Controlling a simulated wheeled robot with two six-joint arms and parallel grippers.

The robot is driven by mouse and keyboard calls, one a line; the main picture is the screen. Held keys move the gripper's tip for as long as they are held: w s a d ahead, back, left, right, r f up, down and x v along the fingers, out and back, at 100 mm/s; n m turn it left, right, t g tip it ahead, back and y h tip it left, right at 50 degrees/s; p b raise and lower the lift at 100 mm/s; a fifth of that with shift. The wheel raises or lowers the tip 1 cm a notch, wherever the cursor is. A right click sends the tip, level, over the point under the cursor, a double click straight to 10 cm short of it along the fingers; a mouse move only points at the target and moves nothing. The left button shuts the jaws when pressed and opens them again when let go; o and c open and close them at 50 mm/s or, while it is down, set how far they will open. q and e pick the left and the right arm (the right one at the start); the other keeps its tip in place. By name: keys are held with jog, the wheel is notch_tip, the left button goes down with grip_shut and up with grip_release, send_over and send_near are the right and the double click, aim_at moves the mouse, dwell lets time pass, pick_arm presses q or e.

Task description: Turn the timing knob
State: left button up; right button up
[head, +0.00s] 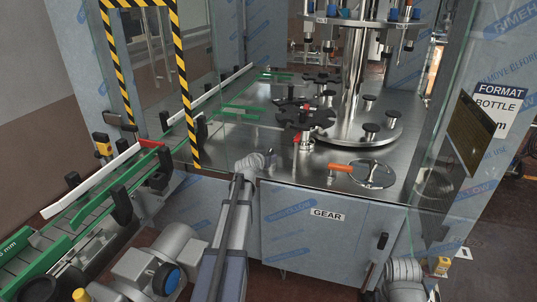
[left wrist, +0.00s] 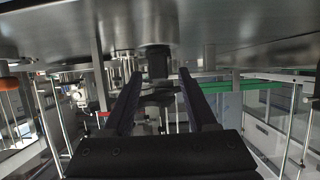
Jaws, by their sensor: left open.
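My left gripper (head: 271,158) reaches over the front edge of the steel machine table (head: 322,178), above the GEAR label; its fingers are hard to make out in the head view. In the left wrist view, which looks upside down, its two black fingers (left wrist: 160,73) are open. A dark knob-like part (left wrist: 157,60) on a steel collar shows between and beyond the fingertips. I cannot tell whether they touch it. No label marks it as the timing knob. In the head view the gripper is just left of a steel post below a black star wheel (head: 305,118). My right gripper is not in view.
An orange-handled crank wheel (head: 372,174) stands right of the gripper. A green-railed conveyor (head: 110,190) runs along the left. A striped yellow-black frame (head: 187,90) and clear panels border the opening. A round carousel base (head: 365,125) with a central column stands behind.

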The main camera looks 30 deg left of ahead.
pick_arm(q)
jog(key=p+v, duration=0.1)
jog(key=v, duration=0.4)
jog(key=shift+w+f, duration=0.1)
jog(key=shift+w, duration=0.05)
